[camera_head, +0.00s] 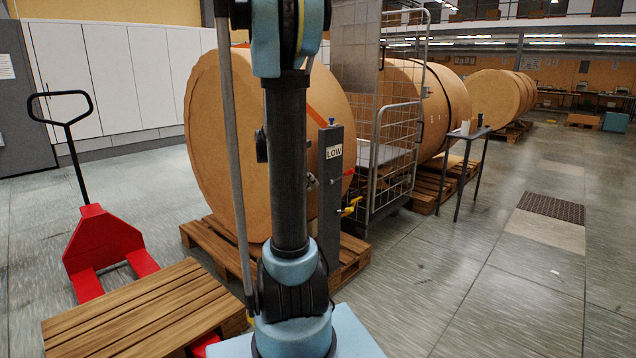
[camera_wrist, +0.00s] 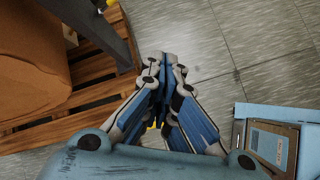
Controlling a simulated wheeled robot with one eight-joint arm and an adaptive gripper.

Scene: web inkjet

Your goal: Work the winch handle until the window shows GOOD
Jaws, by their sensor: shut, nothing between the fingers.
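A grey post (camera_head: 329,200) stands in front of the large brown roll in the head view. Its window (camera_head: 334,152) reads LOW. A yellow piece (camera_head: 350,207) sticks out from the right side of the post, low down. I cannot tell whether it is the winch handle. A small red tip (camera_head: 348,172) shows above it. In the wrist view, my gripper (camera_wrist: 166,58) is shut with its fingertips together and nothing between them, over the floor. A dark grey bar (camera_wrist: 88,28) is to its left, apart from it. A little yellow shows behind the fingers, mostly hidden.
The brown roll (camera_head: 215,150) rests on a wooden pallet (camera_head: 205,235). A wire cage trolley (camera_head: 397,165) stands right of the post, with a small table (camera_head: 470,134) beyond. A red pallet jack (camera_head: 100,240) and slatted wooden platform (camera_head: 130,310) are at left.

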